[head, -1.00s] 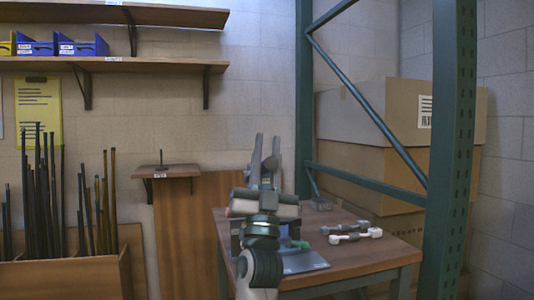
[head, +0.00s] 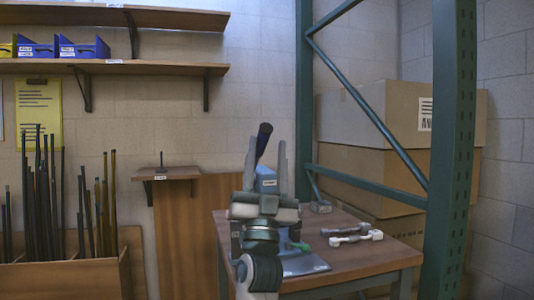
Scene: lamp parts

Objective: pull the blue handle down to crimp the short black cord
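The handle (head: 264,135), dark blue, rises tilted from a crimping press on the table. The press's blue body (head: 266,180) shows between my gripper's fingers, and the rest is largely hidden by my arm. My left gripper (head: 267,148) points away from me in front of the press. Its two grey fingers are spread apart, one on each side of the handle's lower part in the picture. I cannot tell how far in front of the handle they are, and no contact is clear. I cannot make out the short black cord. My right gripper is not in view.
The wooden table (head: 385,258) also bears a white and dark tool (head: 352,236) to the right. A green knob (head: 300,246) shows beside my arm. A green rack post (head: 452,150) stands at right, before cardboard boxes (head: 370,175). A rod bin (head: 75,277) stands left.

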